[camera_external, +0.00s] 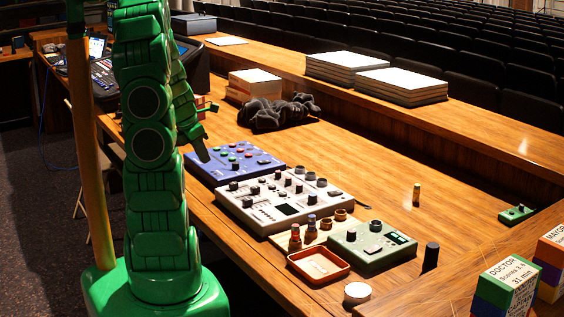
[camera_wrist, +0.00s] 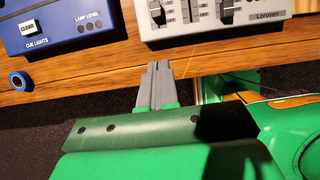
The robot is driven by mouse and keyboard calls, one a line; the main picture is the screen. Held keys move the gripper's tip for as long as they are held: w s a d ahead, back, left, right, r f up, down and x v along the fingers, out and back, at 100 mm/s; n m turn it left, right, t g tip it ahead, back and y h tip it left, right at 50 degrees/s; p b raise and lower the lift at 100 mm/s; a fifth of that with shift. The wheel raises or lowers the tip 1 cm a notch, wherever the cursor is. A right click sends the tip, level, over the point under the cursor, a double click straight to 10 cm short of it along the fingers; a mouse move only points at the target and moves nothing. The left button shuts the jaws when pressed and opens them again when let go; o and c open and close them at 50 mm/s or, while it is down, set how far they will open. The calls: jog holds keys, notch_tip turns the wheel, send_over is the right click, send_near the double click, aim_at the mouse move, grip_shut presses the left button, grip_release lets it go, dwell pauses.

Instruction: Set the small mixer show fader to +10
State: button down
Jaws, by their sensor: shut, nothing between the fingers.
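A light grey mixer (camera_external: 270,212) with knobs and black sliders lies on the wooden desk. In the wrist view its near edge (camera_wrist: 275,30) is at the top, marked "Loruven". Three black fader caps show there: left (camera_wrist: 157,13), middle (camera_wrist: 194,10) and right (camera_wrist: 227,12). No label naming a show fader is readable. In the external view my green arm partly hides the area.
A blue panel (camera_external: 237,162) lies beside the grey mixer; its CLEAR button (camera_wrist: 39,26) shows close. A dark cloth (camera_external: 275,114) lies behind. The desk's right middle is mostly free.

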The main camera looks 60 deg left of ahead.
aim_at(234, 186)
jog(key=x, duration=0.3)
jog(key=s+x, duration=0.1)
jog(key=x, duration=0.5)
jog(key=shift+s+f, duration=0.1)
jog(key=shift+f, duration=0.45)
jog(key=shift+w, duration=1.95)
jog(key=shift+w, duration=0.1)
jog(key=shift+w, duration=2.35)
